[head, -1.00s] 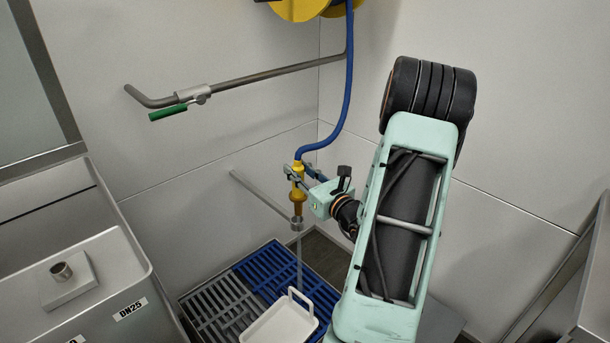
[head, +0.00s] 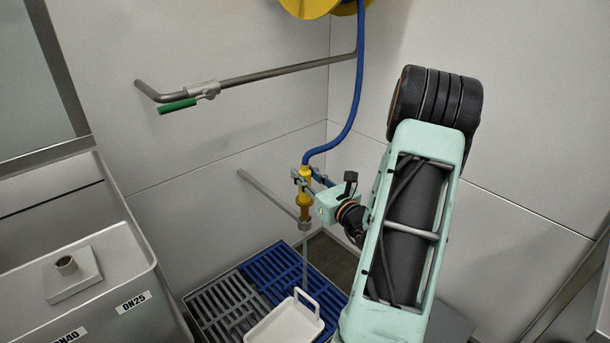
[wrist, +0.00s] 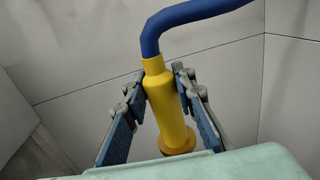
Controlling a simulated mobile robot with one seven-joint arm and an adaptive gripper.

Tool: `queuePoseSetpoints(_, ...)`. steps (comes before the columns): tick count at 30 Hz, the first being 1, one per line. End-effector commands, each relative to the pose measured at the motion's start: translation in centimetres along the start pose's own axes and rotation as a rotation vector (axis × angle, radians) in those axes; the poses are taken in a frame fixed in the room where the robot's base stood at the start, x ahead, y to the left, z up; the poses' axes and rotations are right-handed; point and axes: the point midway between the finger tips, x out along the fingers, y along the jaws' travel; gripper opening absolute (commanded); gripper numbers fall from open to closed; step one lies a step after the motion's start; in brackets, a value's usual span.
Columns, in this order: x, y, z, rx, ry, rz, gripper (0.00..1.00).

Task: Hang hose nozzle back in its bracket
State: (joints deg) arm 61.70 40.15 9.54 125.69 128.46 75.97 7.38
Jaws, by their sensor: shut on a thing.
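The yellow hose nozzle (head: 305,199) hangs upright on the end of the blue hose (head: 348,120). My gripper (head: 307,178) is shut on its upper body. The bracket (head: 272,195) is a grey bar reaching out from the wall, with a small ring at its end. The nozzle's lower end is at this ring; whether it is seated inside I cannot tell. In the wrist view the nozzle (wrist: 169,110) stands between the two fingers, slightly tilted, with a wider collar at its bottom. The bracket is hidden there.
A yellow reel (head: 308,5) is at the top. A wall pipe (head: 285,70) with a green-handled valve (head: 178,105) runs above the bracket. Below are a grey and blue grate (head: 270,270) and a white tray (head: 285,327). A tank (head: 110,265) stands at left.

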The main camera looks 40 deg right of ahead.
Motion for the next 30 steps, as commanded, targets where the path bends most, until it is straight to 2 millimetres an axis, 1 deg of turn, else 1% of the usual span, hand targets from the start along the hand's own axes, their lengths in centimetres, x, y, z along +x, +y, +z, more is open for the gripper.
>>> queuePoseSetpoints(11,0.0,0.0,-0.1,-0.001,-0.003,0.000,0.00)
queuePoseSetpoints(30,0.1,0.0,-1.9,-0.001,-0.003,0.001,0.00)
